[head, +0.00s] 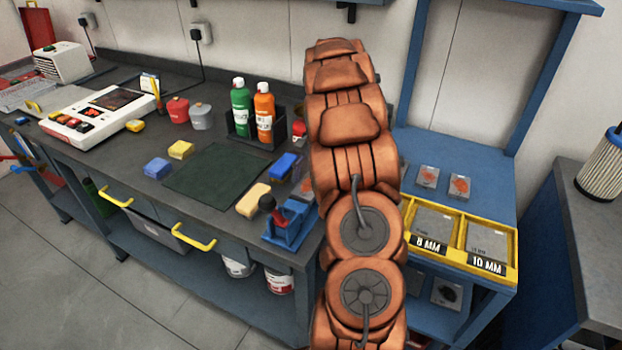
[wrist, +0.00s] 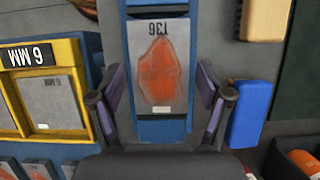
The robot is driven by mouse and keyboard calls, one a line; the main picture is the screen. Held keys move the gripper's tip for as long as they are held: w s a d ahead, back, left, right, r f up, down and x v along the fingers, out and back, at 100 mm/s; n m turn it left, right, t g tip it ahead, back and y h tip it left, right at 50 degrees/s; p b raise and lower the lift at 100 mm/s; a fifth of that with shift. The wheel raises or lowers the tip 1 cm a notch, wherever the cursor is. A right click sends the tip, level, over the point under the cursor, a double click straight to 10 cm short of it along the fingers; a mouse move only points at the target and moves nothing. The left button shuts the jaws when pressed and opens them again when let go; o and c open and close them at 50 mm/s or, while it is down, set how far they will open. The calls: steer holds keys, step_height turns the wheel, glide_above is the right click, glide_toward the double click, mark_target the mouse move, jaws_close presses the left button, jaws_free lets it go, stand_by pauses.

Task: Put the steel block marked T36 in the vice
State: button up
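The steel block marked T36 (wrist: 158,70) is grey with an orange patch and lies face up in the wrist view, its marking upside down. My gripper (wrist: 160,75) is open around it, a finger on each side with a narrow gap showing. Blue parts, apparently of the vice (wrist: 160,130), show beyond both ends of the block. I cannot tell whether the block rests in the vice or just above it. In the head view the blue vice (head: 290,224) stands at the bench's front right corner. My arm hides my gripper there.
A tan block (head: 253,200) and a blue block (wrist: 250,112) lie close beside the vice. A yellow tray (head: 462,208) with plates stands to the right, with two orange-marked blocks (head: 459,186) behind it. Bottles (head: 264,113) stand behind the dark mat (head: 215,175).

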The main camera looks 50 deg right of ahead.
steer(key=shift+o, duration=0.4)
steer(key=shift+r, duration=0.1)
steer(key=shift+b+v, duration=1)
steer(key=shift+v, duration=2.5)
steer(key=p+v, duration=0.5)
steer(key=shift+w, duration=0.1)
